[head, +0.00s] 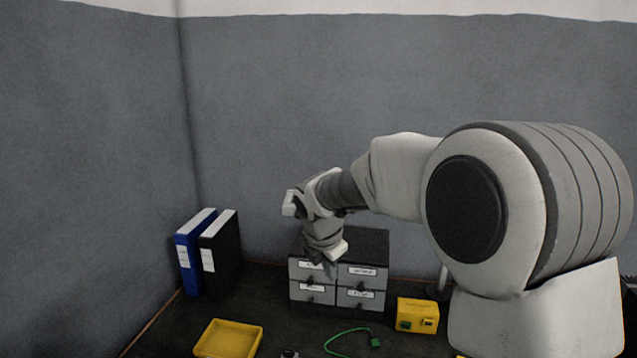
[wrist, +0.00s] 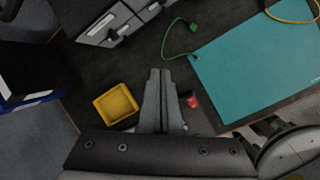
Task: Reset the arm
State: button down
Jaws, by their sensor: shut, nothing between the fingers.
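My gripper (head: 330,270) hangs at the end of my arm in the head view, pointing down in front of the small drawer cabinet (head: 375,272). In the wrist view my gripper (wrist: 160,74) has its two fingers together, with nothing between them. The fingers are above the dark table (wrist: 85,75), and no object touches them there. My arm reaches across the head view from the right.
A yellow tray (head: 228,340) lies at the front. A green cable (head: 345,332) and a yellow box (head: 417,314) lie to its right. Binders (head: 222,250) stand at left. A teal mat (wrist: 262,72) and a red item (wrist: 192,101) show in the wrist view.

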jog(key=s+d+r+m+p, duration=0.2)
jog(key=s+d+r+m, duration=0.3)
jog(key=s+r+m, duration=0.25)
jog(key=s+d+r+m+p, duration=0.2)
jog(key=s+d+r+m, duration=0.1)
jog(key=s+m, duration=0.6)
jog(key=s+d+r+m+t+y+p, duration=0.1)
jog(key=s+d+r+m+p, duration=0.1)
jog(key=s+m, duration=0.7)
jog(key=s+d+r, duration=0.1)
jog(key=s, duration=0.3)
jog(key=shift+s+d+r+p, duration=0.2)
jog(key=shift+s+d+p, duration=0.15)
jog(key=shift+s, duration=0.05)
